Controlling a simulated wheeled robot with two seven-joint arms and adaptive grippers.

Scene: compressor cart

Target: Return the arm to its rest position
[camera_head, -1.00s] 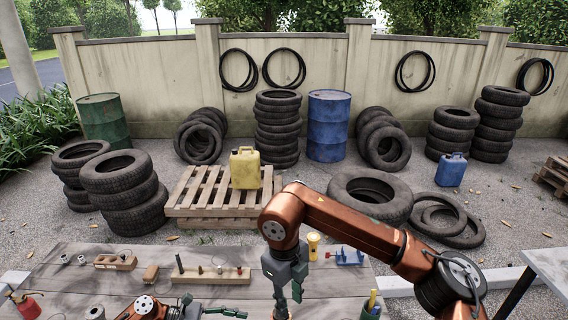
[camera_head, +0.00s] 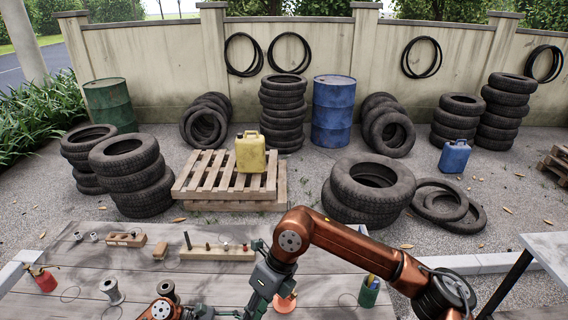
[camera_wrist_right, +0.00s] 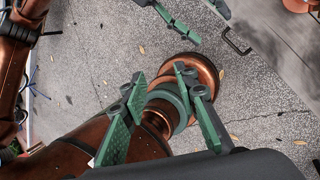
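My right arm (camera_head: 350,240) comes in from the right of the head view, bent over the workbench (camera_head: 85,265). Its gripper (camera_head: 250,305) points down near the front of the bench, its fingertips low in the picture. In the right wrist view the green fingers of this gripper (camera_wrist_right: 160,95) stand apart with nothing held; copper parts of my own body show beyond them. My left arm (camera_head: 160,308) shows only in part at the bottom edge. Green finger parts at its end (camera_head: 228,313) are small and partly cut off.
The bench holds a spool (camera_head: 112,292), a red can (camera_head: 40,278), a wooden peg strip (camera_head: 215,254), a copper-coloured round piece (camera_head: 285,303) and a green cup (camera_head: 368,293). A grey table (camera_head: 548,250) stands at right. Tyres and a pallet (camera_head: 200,178) lie behind the bench.

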